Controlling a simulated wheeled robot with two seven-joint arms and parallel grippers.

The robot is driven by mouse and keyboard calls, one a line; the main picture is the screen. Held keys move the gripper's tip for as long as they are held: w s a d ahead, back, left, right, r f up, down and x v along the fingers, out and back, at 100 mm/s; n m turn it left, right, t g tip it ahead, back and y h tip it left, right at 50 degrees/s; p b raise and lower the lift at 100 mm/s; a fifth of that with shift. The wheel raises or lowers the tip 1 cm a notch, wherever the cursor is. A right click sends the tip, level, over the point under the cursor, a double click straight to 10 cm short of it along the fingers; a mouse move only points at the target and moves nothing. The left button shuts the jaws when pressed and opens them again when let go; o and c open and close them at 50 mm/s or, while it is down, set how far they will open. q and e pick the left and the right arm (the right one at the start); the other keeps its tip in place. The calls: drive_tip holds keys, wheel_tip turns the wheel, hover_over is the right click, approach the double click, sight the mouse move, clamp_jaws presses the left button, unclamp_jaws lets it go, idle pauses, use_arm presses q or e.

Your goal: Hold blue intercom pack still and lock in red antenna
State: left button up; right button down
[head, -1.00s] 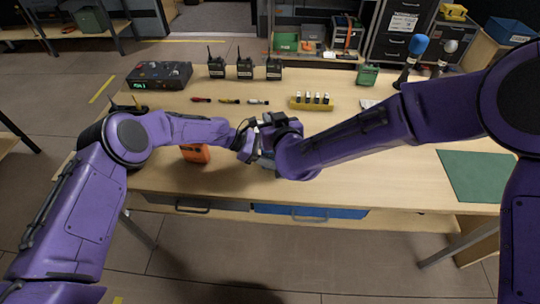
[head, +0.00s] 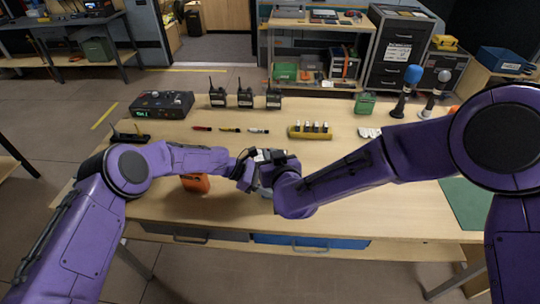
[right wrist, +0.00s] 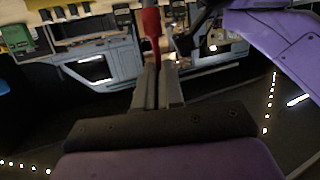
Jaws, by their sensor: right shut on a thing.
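My right gripper (right wrist: 157,85) is shut on a red antenna (right wrist: 152,25), which stands up from between the fingertips in the right wrist view. In the head view my right gripper (head: 268,162) is above the front middle of the table, close against my left gripper (head: 245,174). The two wrists cover each other's fingers, so I cannot tell whether the left one is open or shut. I cannot make out the blue intercom pack; only a small grey-blue patch shows below the grippers. Where the antenna's far end meets anything is unclear.
An orange pack (head: 195,183) stands left of the grippers on the table (head: 360,200). A green mat (head: 465,203) lies at the right.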

drive_tip(key=shift+f, duration=1.2)
use_arm(q)
drive_tip(key=shift+a, duration=0.1)
use_arm(e)
drive_tip(key=n+g+y, duration=0.2)
drive_tip(key=n+y, duration=0.1)
drive_tip(key=shift+w+d+y, duration=0.15)
drive_tip(key=shift+d+y, duration=0.15)
drive_tip(key=shift+d, duration=0.1)
drive_tip(key=shift+a, duration=0.1)
drive_tip(key=shift+w+n+g+y, duration=0.25)
drive_tip(key=shift+n+g+y, duration=0.35)
drive_tip(key=shift+n+y, duration=0.25)
drive_tip(key=shift+w+d+n+g+y, duration=0.1)
drive_tip(key=shift+d+n+g+y, duration=0.45)
drive_tip(key=shift+n+g, duration=0.3)
drive_tip(key=shift+a, duration=0.1)
